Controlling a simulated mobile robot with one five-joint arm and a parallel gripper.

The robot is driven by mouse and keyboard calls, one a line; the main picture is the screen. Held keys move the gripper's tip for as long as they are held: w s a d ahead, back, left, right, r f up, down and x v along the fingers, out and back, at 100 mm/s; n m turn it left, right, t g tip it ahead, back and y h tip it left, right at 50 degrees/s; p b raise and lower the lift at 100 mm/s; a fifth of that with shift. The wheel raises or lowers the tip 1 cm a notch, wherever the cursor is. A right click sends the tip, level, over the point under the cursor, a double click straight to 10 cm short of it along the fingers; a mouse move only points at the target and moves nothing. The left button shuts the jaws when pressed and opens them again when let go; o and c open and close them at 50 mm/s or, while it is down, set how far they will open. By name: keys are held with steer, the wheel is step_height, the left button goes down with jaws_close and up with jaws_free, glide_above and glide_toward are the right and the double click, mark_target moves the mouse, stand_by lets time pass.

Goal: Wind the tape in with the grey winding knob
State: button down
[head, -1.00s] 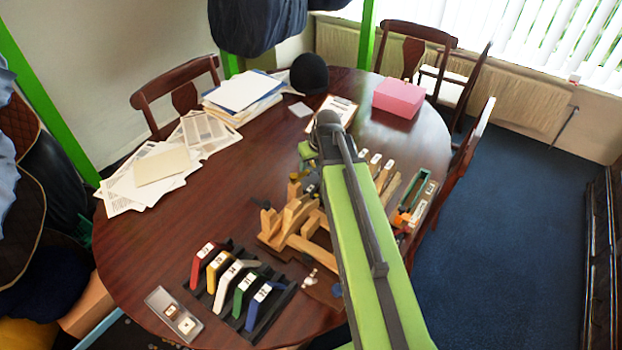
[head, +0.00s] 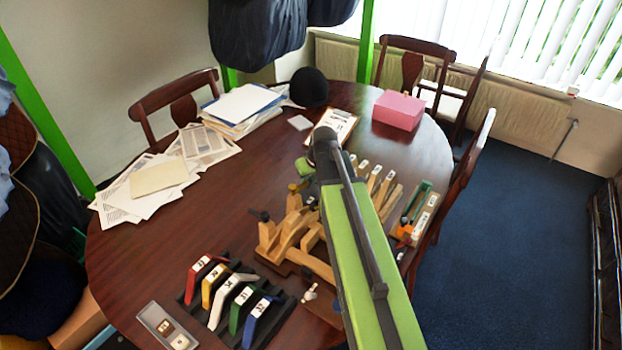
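I cannot make out the tape or the grey winding knob for certain. A small green and orange device (head: 415,205) stands on the right side of the table, partly beside my arm, but it is too small to tell what it is. My green and grey arm reaches up from the lower right over the table, with its elbow near the middle of the picture. My gripper is hidden behind the arm, so its fingers and anything between them do not show.
On the table (head: 235,195) are a wooden stand (head: 290,238), a rack of coloured angled pieces (head: 225,300), a clear tray (head: 165,326), papers (head: 150,190), a black hat (head: 309,87), a clipboard (head: 335,122) and a pink box (head: 398,109). The centre-left tabletop is clear.

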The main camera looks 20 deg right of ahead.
steer(key=shift+a+m+h, duration=0.1)
steer(key=shift+m+h, duration=0.6)
steer(key=shift+m, duration=0.9)
steer(key=c, duration=1.2)
jaws_free()
steer(key=shift+o, duration=0.2)
steer(key=p+v, duration=1.6)
steer(key=v, duration=0.1)
steer(key=shift+r, duration=0.25)
